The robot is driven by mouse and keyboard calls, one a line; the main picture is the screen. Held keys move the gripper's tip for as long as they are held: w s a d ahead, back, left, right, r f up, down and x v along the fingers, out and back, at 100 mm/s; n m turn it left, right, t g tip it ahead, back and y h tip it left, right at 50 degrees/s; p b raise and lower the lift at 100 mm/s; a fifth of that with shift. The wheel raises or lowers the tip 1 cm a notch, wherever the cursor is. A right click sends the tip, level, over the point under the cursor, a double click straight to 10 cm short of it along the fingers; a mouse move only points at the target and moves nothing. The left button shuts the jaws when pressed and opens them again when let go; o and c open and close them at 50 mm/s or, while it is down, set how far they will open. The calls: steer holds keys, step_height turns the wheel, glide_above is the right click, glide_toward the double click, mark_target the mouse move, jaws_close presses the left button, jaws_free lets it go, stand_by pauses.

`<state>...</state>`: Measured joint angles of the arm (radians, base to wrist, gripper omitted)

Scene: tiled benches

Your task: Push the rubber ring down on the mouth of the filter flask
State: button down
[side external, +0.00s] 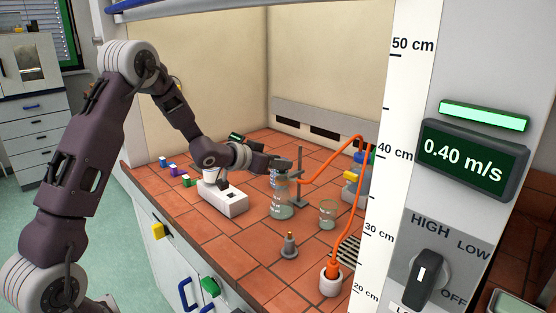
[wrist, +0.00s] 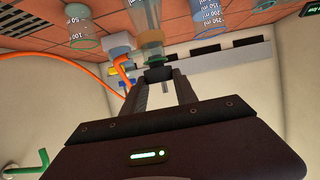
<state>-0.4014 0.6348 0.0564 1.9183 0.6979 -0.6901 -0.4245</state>
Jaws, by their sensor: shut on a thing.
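The clear glass filter flask (side external: 282,205) stands upright on the tiled bench, with white marks on its wall. My gripper (side external: 284,164) is right above its mouth. In the wrist view the two fingers (wrist: 160,78) are closed on a small dark piece, which looks like the rubber ring (wrist: 159,73). It lies at the end of a clear glass neck (wrist: 150,48); I cannot tell whether it touches or how far it sits on it. In the side view the ring is hidden by the gripper.
A glass beaker (side external: 328,214) stands to the right of the flask. An orange hose (side external: 357,200) loops close by on the right. A small grey cone-shaped piece (side external: 289,246) stands in front. A white instrument (side external: 222,198) is on the left, and a metal stand (side external: 299,178) rises behind.

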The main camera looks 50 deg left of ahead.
steer(key=shift+f, duration=0.25)
steer(key=shift+f, duration=0.1)
steer(key=c, duration=0.9)
jaws_free()
steer(key=shift+s, duration=0.1)
steer(key=v, duration=0.7)
